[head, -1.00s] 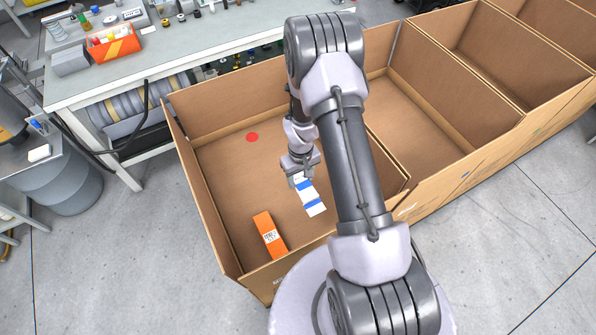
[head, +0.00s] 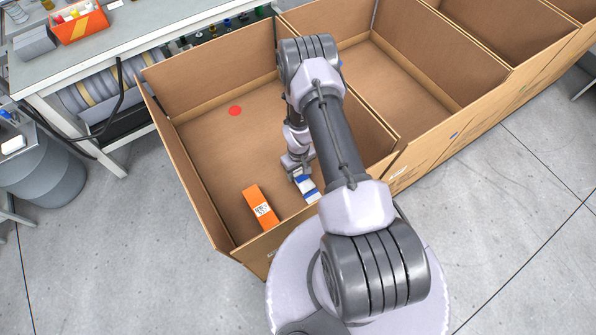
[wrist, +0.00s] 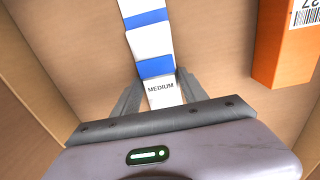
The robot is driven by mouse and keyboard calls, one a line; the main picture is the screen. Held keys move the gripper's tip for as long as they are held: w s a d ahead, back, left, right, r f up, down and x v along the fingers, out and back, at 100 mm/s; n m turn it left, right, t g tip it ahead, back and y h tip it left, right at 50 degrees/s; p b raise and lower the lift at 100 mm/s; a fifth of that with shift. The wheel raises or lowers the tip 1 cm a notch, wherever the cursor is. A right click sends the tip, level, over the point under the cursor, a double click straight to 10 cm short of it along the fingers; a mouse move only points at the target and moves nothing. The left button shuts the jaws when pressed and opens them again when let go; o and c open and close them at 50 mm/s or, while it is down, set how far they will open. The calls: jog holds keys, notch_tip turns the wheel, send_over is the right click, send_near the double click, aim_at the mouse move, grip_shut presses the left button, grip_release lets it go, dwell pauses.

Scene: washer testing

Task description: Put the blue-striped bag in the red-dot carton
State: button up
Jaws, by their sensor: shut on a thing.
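The blue-striped bag (head: 308,187) is white with blue bands. It is inside the red-dot carton (head: 205,155), the one with a red dot (head: 235,111) on its floor. My gripper (head: 299,174) is low in that carton, shut on one end of the bag. In the wrist view the bag (wrist: 151,44) runs up and away from between the fingers (wrist: 160,88), with the word MEDIUM at the held end. I cannot tell whether the bag touches the carton floor.
An orange box (head: 260,208) with a white label is in the same carton, left of the bag; it also shows in the wrist view (wrist: 285,45). Other open cartons (head: 430,70) adjoin on the right. A workbench (head: 100,62) stands behind at the left.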

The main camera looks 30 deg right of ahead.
jog(key=shift+f, duration=0.2)
jog(key=o, duration=1.5)
jog(key=shift+r, duration=0.1)
